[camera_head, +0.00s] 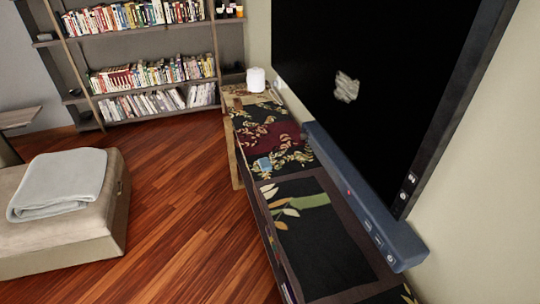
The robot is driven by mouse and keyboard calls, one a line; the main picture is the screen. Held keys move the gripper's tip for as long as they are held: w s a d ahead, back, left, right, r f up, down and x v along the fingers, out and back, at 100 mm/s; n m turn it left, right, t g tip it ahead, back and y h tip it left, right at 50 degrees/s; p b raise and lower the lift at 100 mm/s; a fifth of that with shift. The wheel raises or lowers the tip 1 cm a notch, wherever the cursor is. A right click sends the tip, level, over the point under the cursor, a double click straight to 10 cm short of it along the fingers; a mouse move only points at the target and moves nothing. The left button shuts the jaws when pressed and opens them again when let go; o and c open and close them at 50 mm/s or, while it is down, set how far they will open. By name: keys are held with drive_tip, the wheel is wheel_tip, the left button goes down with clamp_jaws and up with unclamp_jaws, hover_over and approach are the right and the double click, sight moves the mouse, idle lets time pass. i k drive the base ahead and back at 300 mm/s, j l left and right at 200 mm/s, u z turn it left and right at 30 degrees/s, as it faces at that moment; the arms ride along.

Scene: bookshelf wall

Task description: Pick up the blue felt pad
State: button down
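A small light-blue flat piece (264,165), which looks like the blue felt pad, lies on the patterned top of a long low cabinet (277,190). It is near the cabinet's left edge, about midway along its length. It is small in this view, so its texture cannot be made out. My gripper is not in view.
A dark-blue bar (358,200) and a large black screen (370,80) line the cabinet's right side. A white round object (256,79) stands at its far end. A bookshelf (150,52) is at the back. An ottoman (75,233) with a folded blanket (62,184) stands left. Wooden floor (185,190) between is clear.

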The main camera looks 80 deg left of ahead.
sight(264, 163)
drive_tip(key=u, duration=0.9)
drive_tip(key=k+l+u, duration=0.1)
drive_tip(key=u, duration=1.3)
drive_tip(key=k+u, duration=0.1)
drive_tip(key=u, duration=0.35)
drive_tip(key=k, duration=0.1)
drive_tip(key=k+z, duration=0.3)
drive_tip(key=k+l+z, duration=0.1)
drive_tip(key=k+z, duration=0.2)
drive_tip(key=i+j+z, duration=0.2)
drive_tip(key=z, duration=0.25)
drive_tip(key=i+j+z, duration=0.1)
drive_tip(key=j+z, duration=0.3)
drive_tip(key=i+j+z, duration=0.1)
drive_tip(key=j+z, duration=0.35)
drive_tip(key=i+j, duration=0.1)
drive_tip(key=j, duration=1.35)
drive_tip(key=i+j, duration=0.15)
drive_tip(key=j, duration=0.55)
drive_tip(key=i+j, duration=0.1)
drive_tip(key=j, duration=0.6)
drive_tip(key=i+j, duration=0.1)
drive_tip(key=j, duration=1.35)
drive_tip(key=i+j, duration=0.15)
drive_tip(key=j, duration=0.55)
